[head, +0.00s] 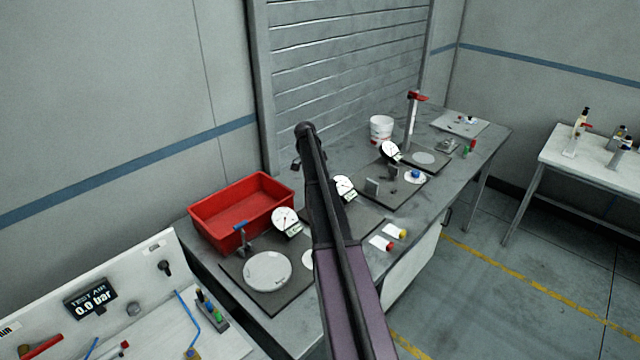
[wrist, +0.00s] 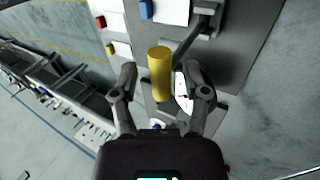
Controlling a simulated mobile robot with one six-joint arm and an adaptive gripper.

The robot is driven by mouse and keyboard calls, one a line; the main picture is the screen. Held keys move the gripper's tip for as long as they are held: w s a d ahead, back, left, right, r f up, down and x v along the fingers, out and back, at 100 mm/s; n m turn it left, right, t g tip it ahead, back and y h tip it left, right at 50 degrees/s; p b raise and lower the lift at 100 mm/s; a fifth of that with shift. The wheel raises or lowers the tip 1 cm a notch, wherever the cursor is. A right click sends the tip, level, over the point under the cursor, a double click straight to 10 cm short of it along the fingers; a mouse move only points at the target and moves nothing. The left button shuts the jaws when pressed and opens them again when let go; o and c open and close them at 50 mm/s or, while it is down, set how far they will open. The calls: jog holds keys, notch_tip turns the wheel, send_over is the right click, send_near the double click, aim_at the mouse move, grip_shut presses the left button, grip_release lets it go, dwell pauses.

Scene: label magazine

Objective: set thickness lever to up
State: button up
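A yellow cylinder (wrist: 160,75), which looks like the lever's handle, stands in the middle of the wrist view. A dark bar (wrist: 192,40) runs from beside it to the upper right; whether the two join is unclear. My gripper (wrist: 160,80) is open, one finger on each side of the cylinder in the picture, with gaps on both sides. I cannot tell the depth between fingertips and cylinder. A white dial (wrist: 182,92) shows partly behind the right finger. In the head view my arm covers the bench middle, and I cannot make out the yellow handle or the gripper there.
The grey bench (head: 460,168) carries a red bin (head: 241,207), a round white plate (head: 267,271), a dial gauge (head: 285,220), another gauge (head: 390,151) and a white tub (head: 381,128). Small red (wrist: 100,22) and blue (wrist: 146,10) blocks lie by white cards.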

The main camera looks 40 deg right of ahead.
jog(key=shift+w+a, duration=0.1)
dwell(0.3)
jog(key=shift+a, duration=0.2)
jog(key=s+a+f+n+t+b, duration=0.1)
jog(key=s+a+n, duration=0.4)
jog(key=a, duration=0.9)
jog(key=s+a+f+n+t+b, duration=0.1)
jog(key=s+a+n, duration=0.4)
jog(key=s+a, duration=0.5)
jog(key=s+a+f+n+t+y+b, duration=0.1)
jog(key=s+a, duration=0.7)
jog(key=a, duration=1)
notch_tip(320, 180, down, 3)
jog(key=n+t+b, duration=0.1)
jog(key=n+t, duration=0.1)
jog(key=n, duration=0.2)
jog(key=shift+a+n, duration=0.25)
jog(key=shift+n, duration=0.15)
jog(key=shift+f, duration=0.15)
